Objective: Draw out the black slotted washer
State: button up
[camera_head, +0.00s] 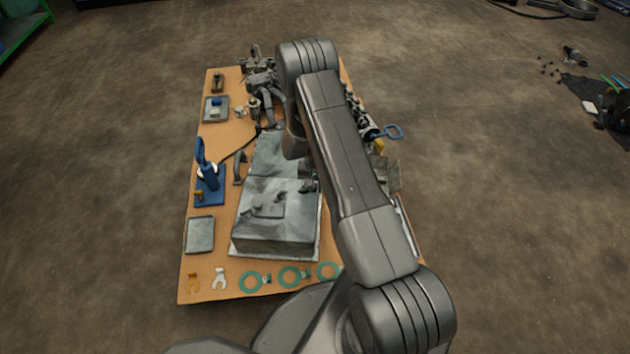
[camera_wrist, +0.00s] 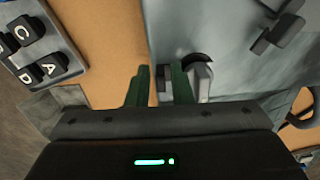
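The black slotted washer is probably the dark curved piece (camera_wrist: 198,60) in the wrist view, partly covered by a pale metal part (camera_wrist: 202,82) and set against the grey housing (camera_wrist: 230,35). My gripper (camera_wrist: 160,76) shows in the wrist view with two green fingers apart. The narrow gap between them lies over the board and the housing's edge, with no clear object gripped. The dark piece is just right of the right finger; I cannot tell whether they touch. In the head view my arm hides the gripper, and I cannot make out the black washer.
A tray with black lettered blocks (camera_wrist: 42,45) is at the wrist view's upper left. In the head view the board carries a large grey casing (camera_head: 275,225), green rings (camera_head: 251,281), an orange slotted piece (camera_head: 193,280), a silver one (camera_head: 219,278) and a blue stand (camera_head: 209,185).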

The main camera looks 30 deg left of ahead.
jog(key=shift+f, duration=0.3)
grip_shut()
jog(key=shift+c, duration=1.5)
grip_release()
grip_shut()
jog(key=shift+w+d, duration=0.1)
jog(key=shift+d, duration=0.05)
jog(key=shift+w+d, duration=0.25)
jog(key=shift+d, duration=0.35)
jog(key=shift+w+d, duration=0.15)
jog(key=shift+d, duration=0.15)
